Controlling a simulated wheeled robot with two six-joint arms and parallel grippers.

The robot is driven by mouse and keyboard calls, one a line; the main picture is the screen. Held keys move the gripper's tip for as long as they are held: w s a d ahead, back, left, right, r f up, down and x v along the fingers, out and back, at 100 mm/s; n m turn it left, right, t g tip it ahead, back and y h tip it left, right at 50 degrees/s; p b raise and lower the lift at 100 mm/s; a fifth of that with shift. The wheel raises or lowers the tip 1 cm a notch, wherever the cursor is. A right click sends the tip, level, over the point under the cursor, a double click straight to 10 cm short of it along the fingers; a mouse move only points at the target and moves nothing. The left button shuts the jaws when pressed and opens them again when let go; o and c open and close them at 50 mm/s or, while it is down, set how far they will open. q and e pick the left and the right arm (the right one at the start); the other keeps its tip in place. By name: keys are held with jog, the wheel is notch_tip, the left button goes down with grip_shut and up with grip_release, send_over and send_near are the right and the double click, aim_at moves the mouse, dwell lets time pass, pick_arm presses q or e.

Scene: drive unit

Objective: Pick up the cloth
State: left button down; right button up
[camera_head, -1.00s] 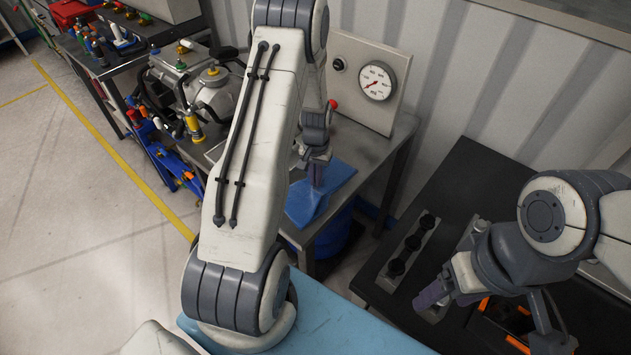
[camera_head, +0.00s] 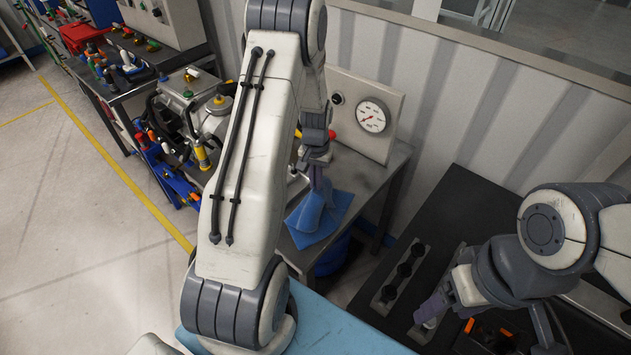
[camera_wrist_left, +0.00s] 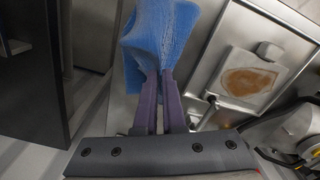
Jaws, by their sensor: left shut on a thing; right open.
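The blue cloth (camera_head: 318,214) is on the grey metal table in the head view, bunched up where my left gripper (camera_head: 317,182) pinches it from above. Its lower part spreads out near the table's front edge; I cannot tell whether it still touches the table. In the left wrist view the cloth (camera_wrist_left: 160,40) hangs at the fingertips of my left gripper (camera_wrist_left: 160,80), which is shut on it. My right gripper (camera_head: 425,318) is open and empty over the dark bench at the right.
A gauge panel (camera_head: 365,115) stands at the back of the metal table (camera_head: 372,170). A metal drive unit (camera_head: 200,105) with hoses sits left of my left arm. The dark bench (camera_head: 470,220) holds a strip of black round parts (camera_head: 402,272). A blue bin (camera_head: 332,256) is under the table.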

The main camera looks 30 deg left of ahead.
pick_arm(q)
notch_tip(320, 180, up, 17)
jog(key=p, duration=0.7)
